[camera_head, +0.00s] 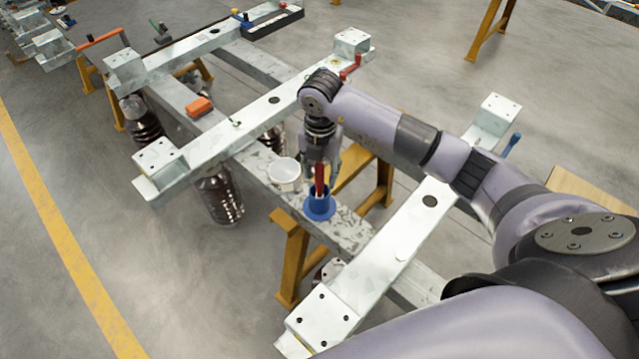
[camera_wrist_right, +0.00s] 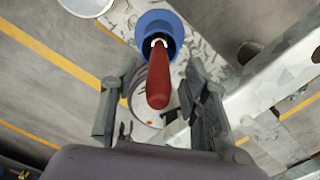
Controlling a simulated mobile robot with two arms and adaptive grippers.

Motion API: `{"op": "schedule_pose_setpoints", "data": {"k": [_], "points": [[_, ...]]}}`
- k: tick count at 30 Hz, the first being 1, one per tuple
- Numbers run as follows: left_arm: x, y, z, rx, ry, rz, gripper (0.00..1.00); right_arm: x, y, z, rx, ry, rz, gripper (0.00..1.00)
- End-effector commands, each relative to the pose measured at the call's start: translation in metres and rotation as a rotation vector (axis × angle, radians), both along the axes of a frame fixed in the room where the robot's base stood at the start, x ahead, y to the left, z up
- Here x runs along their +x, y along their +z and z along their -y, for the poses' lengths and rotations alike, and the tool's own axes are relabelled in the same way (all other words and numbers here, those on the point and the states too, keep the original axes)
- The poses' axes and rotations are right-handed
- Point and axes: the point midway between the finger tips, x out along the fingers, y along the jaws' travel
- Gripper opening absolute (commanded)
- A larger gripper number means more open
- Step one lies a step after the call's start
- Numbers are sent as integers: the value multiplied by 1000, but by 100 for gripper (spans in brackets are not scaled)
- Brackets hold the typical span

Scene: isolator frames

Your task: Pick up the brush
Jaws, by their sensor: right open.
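The brush shows as a red handle (camera_head: 320,181) standing upright in a blue cup (camera_head: 318,209) on the metal beam; its bristles are hidden in the cup. In the right wrist view the red handle (camera_wrist_right: 158,82) points toward the camera out of the blue cup (camera_wrist_right: 172,24). My right gripper (camera_head: 325,172) is directly above the cup, pointing down. Its open fingers (camera_wrist_right: 156,112) stand on either side of the handle, with a visible gap on both sides. My left gripper is not in view.
A white cup (camera_head: 285,172) stands just left of the blue cup. Metal crossbars (camera_head: 405,245) lie on both sides of it on yellow trestles (camera_head: 290,258). An orange object (camera_head: 199,106) and a black tray (camera_head: 275,24) are farther back.

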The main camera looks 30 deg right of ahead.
Motion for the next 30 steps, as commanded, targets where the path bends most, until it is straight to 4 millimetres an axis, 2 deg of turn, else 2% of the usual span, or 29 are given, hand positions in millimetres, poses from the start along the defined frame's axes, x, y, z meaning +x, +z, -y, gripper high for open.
{"op": "schedule_pose_setpoints", "data": {"k": [4, 9, 17, 30], "points": [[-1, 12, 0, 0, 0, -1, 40, 2, -21, -1, 0, -1, -7, 42], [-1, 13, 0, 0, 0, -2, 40, 2, -42, -1, -1, 1, -4, 42], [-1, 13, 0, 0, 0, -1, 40, 3, -45, 0, -1, 1, -2, 42], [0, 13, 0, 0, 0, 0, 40, 3, -45, 0, -1, 0, -1, 14]]}}
